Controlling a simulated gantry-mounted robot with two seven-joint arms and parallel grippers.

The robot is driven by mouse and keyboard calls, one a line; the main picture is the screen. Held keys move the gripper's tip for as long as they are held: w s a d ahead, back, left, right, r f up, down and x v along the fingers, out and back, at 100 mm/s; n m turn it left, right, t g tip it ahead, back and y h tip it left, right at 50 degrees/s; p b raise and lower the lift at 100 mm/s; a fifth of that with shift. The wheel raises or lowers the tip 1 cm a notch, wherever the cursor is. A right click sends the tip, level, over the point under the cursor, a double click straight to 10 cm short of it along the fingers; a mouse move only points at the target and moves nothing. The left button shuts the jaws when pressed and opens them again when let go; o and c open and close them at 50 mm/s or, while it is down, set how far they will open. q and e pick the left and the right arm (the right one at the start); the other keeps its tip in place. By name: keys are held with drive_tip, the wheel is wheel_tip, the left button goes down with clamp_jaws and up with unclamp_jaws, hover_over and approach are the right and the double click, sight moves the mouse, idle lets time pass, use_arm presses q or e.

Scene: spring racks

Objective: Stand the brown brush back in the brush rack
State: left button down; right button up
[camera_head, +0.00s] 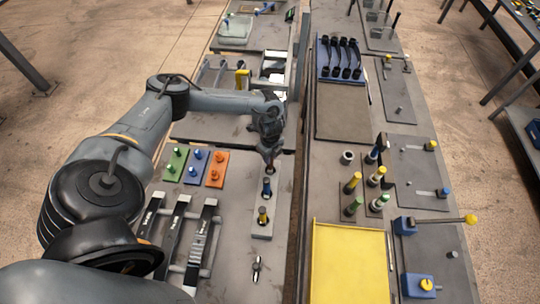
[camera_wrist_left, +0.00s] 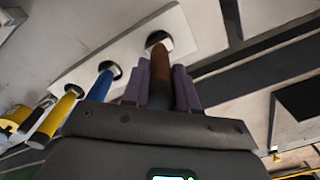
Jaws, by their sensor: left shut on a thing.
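The brush rack (camera_head: 263,233) is a narrow light-grey strip on the left bench, with a row of holes. It also shows in the left wrist view (camera_wrist_left: 130,48). A blue brush (camera_head: 267,187) and a yellow brush (camera_head: 263,215) stand in it. My left gripper (camera_head: 270,165) is over the rack's far end, pointing down. In the left wrist view its purple fingers are shut on the brown brush (camera_wrist_left: 160,62). The brush's far end lines up with the end hole; I cannot tell how deep it is in. The brown brush is hidden in the head view. My right gripper is out of view.
Green, blue and orange plates (camera_head: 216,169) with knobs lie left of the rack. Black-and-grey bars (camera_head: 200,240) lie nearer. A yellow tray (camera_head: 350,262) and several upright coloured handles stand on the right bench. A gap separates the benches.

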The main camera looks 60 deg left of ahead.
use_arm(q)
drive_tip(key=shift+f+b, duration=0.3)
drive_tip(key=shift+f, duration=0.3)
drive_tip(key=shift+c, duration=1.6)
unclamp_jaws()
drive_tip(key=shift+r, duration=0.1)
drive_tip(key=shift+r+p, duration=0.95)
drive_tip(key=shift+p, duration=0.1)
wheel_tip(320, 180, up, 5)
drive_tip(key=p, duration=0.5)
